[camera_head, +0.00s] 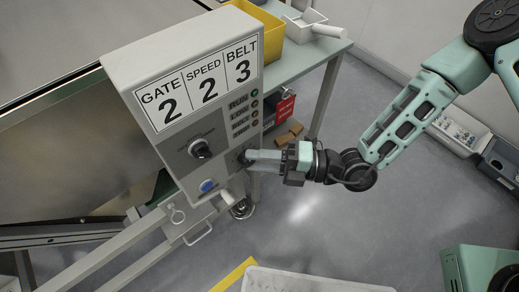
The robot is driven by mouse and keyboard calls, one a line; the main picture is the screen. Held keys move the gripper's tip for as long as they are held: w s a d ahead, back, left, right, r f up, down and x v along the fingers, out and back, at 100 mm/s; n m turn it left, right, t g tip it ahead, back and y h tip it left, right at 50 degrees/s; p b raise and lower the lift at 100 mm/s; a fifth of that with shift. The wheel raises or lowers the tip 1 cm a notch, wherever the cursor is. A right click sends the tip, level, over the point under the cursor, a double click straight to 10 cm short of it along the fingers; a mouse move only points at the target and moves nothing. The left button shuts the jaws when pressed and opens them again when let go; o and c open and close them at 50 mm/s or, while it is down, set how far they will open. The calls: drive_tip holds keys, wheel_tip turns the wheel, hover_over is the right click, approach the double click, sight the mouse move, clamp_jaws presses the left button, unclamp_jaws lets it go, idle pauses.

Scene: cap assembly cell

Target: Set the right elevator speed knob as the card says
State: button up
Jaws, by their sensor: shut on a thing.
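The card (204,86) on top of the grey control box (125,68) reads GATE 2, SPEED 2, BELT 3. A black knob (200,149) with a pale pointer line sits on the box's front panel. A second dark knob (243,156) is at the panel's right edge, mostly hidden by my fingers. My gripper (250,155) reaches in from the right and is shut on this right knob. Its pointer and scale cannot be read here.
A blue button (207,185) is on the panel's lower part, with labelled indicator lamps (254,104) at upper right. A green-topped table (325,48) holds a yellow bin (268,22) and a white scoop (305,25). A metal handle (199,234) hangs below the box.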

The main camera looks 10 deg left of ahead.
drive_tip(key=n+h+p, duration=0.1)
drive_tip(key=h+p, duration=0.1)
drive_tip(key=p, duration=0.3)
drive_tip(key=r+n+t+h+p, duration=0.1)
drive_tip(key=n+p, duration=0.1)
drive_tip(key=p, duration=0.4)
drive_tip(key=shift+s+h, duration=0.15)
drive_tip(key=shift+h, duration=0.25)
drive_tip(key=shift+f+n+p, duration=0.15)
drive_tip(key=shift+n+p, duration=0.15)
drive_tip(key=shift+p, duration=0.25)
drive_tip(key=o, duration=1)
drive_tip(key=shift+d, duration=0.1)
drive_tip(key=v, duration=1.7)
drive_tip(key=shift+s+r+b, duration=0.2)
drive_tip(key=shift+r+b, duration=0.2)
